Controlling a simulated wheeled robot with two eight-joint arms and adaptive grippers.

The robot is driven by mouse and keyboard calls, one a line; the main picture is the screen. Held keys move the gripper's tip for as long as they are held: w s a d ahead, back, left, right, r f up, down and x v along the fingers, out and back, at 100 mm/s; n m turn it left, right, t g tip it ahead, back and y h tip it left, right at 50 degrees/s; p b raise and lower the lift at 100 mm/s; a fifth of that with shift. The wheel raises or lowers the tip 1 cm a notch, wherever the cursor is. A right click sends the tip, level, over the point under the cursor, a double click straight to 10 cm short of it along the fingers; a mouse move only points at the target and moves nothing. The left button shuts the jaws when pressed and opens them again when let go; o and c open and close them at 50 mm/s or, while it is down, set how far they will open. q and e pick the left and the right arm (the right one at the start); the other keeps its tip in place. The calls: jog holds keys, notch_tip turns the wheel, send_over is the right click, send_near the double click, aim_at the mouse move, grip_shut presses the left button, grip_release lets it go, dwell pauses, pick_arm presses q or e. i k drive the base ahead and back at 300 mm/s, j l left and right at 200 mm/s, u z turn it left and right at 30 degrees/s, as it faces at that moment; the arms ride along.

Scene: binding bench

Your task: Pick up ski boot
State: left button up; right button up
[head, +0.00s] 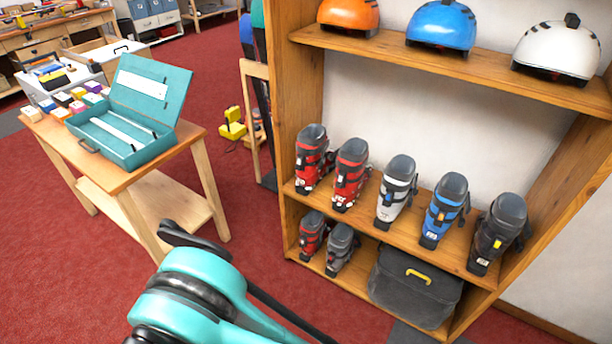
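Several ski boots stand upright in a row on the middle shelf of the wooden rack: two red ones (312,158) and (351,175), a white one (396,192), a blue one (444,210) and a black one (497,234). On the bottom shelf stand a smaller red boot (312,234) and a grey boot (341,249). A teal arm of mine shows at the bottom, in front of and below the rack, apart from the boots. Neither gripper can be made out, and no boot is held.
The wooden rack (420,228) holds helmets (441,26) above and a dark grey case (415,287) below right. A wooden table (190,135) with an open teal toolbox (105,143) stands left. A yellow object (232,124) lies behind. Red carpet (255,235) is clear between table and rack.

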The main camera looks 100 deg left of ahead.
aim_at(353, 172)
jog(key=u, duration=3.2)
jog(key=i+u, duration=0.3)
jog(key=i, duration=0.2)
jog(key=i+l+u, duration=0.25)
jog(key=i, duration=0.25)
jog(key=i+l+u, duration=0.1)
jog(key=i+u, duration=0.2)
jog(key=i, duration=0.25)
